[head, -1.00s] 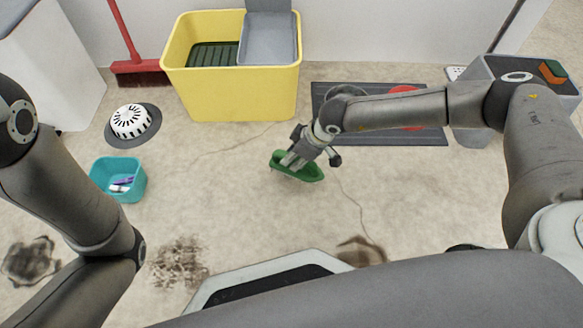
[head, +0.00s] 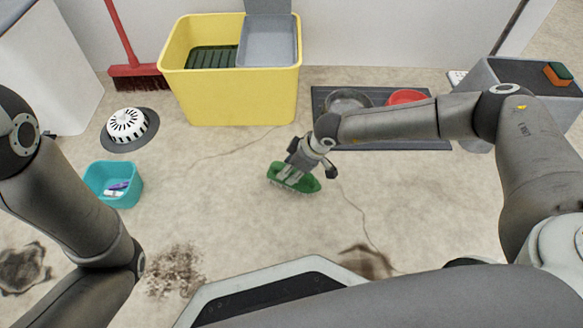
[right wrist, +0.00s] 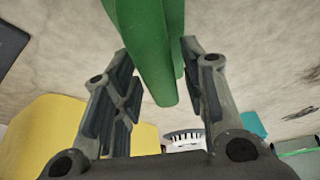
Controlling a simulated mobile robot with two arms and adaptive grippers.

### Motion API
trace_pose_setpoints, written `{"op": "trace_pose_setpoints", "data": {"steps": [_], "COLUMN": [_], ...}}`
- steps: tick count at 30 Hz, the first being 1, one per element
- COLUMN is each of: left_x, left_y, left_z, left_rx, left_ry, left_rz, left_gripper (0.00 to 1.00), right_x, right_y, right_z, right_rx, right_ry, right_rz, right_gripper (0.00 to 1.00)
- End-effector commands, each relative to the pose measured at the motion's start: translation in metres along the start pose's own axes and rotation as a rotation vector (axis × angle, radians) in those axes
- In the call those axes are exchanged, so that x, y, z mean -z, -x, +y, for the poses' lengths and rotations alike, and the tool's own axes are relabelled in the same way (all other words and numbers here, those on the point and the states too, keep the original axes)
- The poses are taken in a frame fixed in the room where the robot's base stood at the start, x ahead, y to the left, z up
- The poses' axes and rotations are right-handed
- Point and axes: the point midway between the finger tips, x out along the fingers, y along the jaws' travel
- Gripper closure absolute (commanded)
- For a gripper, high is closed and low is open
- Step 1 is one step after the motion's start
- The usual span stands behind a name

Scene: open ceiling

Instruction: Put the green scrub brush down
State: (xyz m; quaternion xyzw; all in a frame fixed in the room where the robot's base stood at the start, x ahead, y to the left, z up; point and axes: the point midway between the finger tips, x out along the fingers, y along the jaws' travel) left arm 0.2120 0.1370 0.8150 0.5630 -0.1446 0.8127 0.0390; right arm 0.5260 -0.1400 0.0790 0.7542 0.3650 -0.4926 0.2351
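The green scrub brush (head: 293,178) is at the middle of the head view, low over the floor with its pale bristles facing down. I cannot tell for sure whether the bristles touch the floor. My right gripper (head: 292,173) reaches down onto it from above. In the right wrist view the brush (right wrist: 158,50) lies between the two fingers (right wrist: 160,75), which close on its sides. My left arm shows at the left of the head view, but its gripper is out of sight.
A yellow bucket (head: 235,95) stands behind. A teal bin (head: 113,195) and a white round brush-like item on a dark disc (head: 127,125) are at the left. A dark mat (head: 415,145) with bowls lies at the right. Floor around the brush is clear.

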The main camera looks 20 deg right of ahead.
Motion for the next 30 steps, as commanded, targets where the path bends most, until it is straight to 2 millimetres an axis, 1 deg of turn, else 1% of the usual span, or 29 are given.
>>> {"op": "trace_pose_setpoints", "data": {"steps": [9,13,17,24,30], "left_x": [0.0,-0.003,-0.008,-0.018,-0.023], "left_y": [-0.001,-0.008,-0.021,-0.05,-0.067], "left_z": [0.0,-0.002,-0.005,-0.011,-0.014], "left_rx": [0.0,0.0,0.0,0.0,0.0], "left_ry": [-0.001,-0.001,-0.001,-0.001,-0.001], "left_rz": [0.0,-0.001,-0.001,-0.001,0.001], "left_gripper": [0.6,0.6,0.6,0.6,0.6], "right_x": [0.001,0.002,0.003,0.004,0.003], "right_y": [0.001,0.01,0.03,0.078,0.108], "right_z": [0.0,0.0,0.001,0.001,0.001], "right_rx": [0.0,0.0,0.0,-0.001,-0.001], "right_ry": [0.0,-0.001,-0.001,-0.001,-0.001], "right_rz": [0.0,0.0,0.0,0.002,0.0], "right_gripper": [0.56,0.56,0.56,0.56,0.56]}}
